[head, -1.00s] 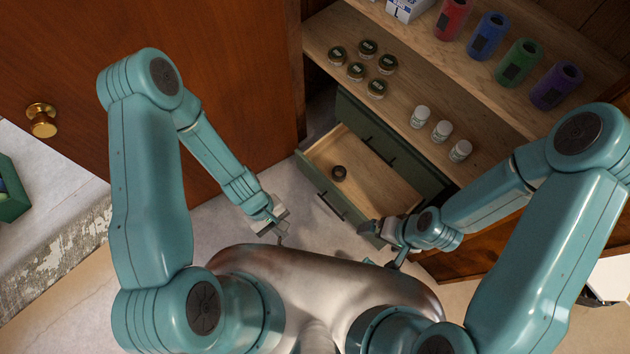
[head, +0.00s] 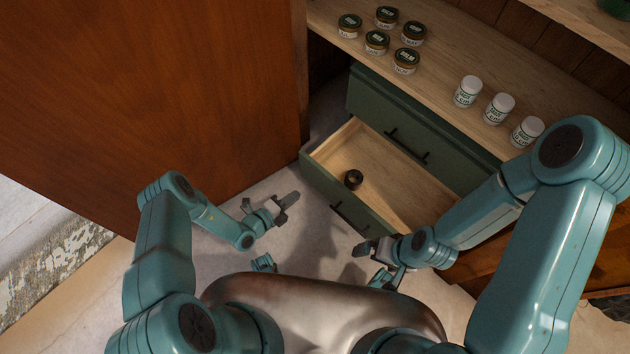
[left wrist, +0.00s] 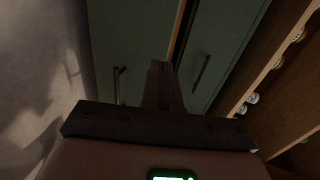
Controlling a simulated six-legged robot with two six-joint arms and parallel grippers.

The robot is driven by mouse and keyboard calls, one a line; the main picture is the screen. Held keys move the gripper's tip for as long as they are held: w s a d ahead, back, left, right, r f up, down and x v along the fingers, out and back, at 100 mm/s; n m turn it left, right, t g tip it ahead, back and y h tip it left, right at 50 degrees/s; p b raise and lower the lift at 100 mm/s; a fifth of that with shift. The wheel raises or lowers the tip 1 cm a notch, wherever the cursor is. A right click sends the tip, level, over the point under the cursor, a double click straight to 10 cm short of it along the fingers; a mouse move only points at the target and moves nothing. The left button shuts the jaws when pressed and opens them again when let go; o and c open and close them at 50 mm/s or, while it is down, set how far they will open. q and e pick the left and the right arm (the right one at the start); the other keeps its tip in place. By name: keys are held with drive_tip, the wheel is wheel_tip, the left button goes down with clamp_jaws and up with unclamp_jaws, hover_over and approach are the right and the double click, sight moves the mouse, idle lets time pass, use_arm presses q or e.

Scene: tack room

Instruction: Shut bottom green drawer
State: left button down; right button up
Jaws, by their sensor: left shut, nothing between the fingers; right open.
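The bottom green drawer (head: 333,193) is pulled out of the cabinet, with its wooden inside showing and a small dark round item (head: 353,179) in it. My left gripper (head: 290,201) is shut and empty, to the left of the drawer front and apart from it in the head view. In the left wrist view, the shut fingers (left wrist: 163,85) point toward the green drawer front (left wrist: 125,55) and its dark handle. My right gripper (head: 370,262) is open near the right end of the drawer front. Whether it touches the drawer I cannot tell.
A shut upper green drawer (head: 400,115) sits above the open one. The shelf (head: 440,60) over it holds several dark-lidded jars (head: 377,42) and three white bottles (head: 499,108). A brown wooden door (head: 150,90) stands at the left. Pale floor lies before the drawer.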

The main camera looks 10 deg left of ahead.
use_arm(q)
drive_tip(key=b, duration=0.3)
approach(323, 175)
drive_tip(key=x, duration=0.5)
drive_tip(key=shift+w+d+f, duration=0.1)
drive_tip(key=shift+f, duration=0.15)
drive_tip(key=shift+w+d+r, duration=0.1)
drive_tip(key=shift+w+d, duration=0.2)
drive_tip(key=shift+w, duration=0.2)
use_arm(e)
drive_tip(key=shift+s+d+f, duration=0.1)
drive_tip(key=shift+d+f, duration=0.1)
drive_tip(key=shift+f, duration=1.5)
use_arm(q)
drive_tip(key=shift+d, duration=0.1)
use_arm(e)
drive_tip(key=shift+f, duration=0.1)
